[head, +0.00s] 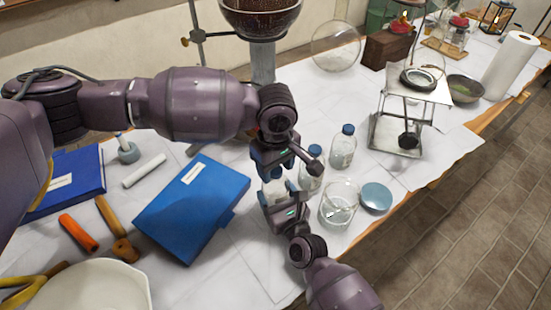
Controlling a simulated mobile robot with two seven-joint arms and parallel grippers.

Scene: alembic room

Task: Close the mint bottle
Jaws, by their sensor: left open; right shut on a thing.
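A small pale bottle (276,188) stands between my two grippers, mostly hidden by them. I cannot tell its top clearly or whether a cap sits on it. My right gripper (281,199) comes from the lower right and is shut on this bottle. My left gripper (273,171) is open just above the bottle's top end. Two blue-capped clear bottles, one close by (311,181) and one farther back (342,154), stand to the right. None shows a readable mint label.
An open glass jar (338,213) and a round blue-grey lid (376,197) sit right of my grippers. A blue folder (190,215) lies left. A metal-framed apparatus (400,140) stands behind right. A white bowl (95,288) sits at front left.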

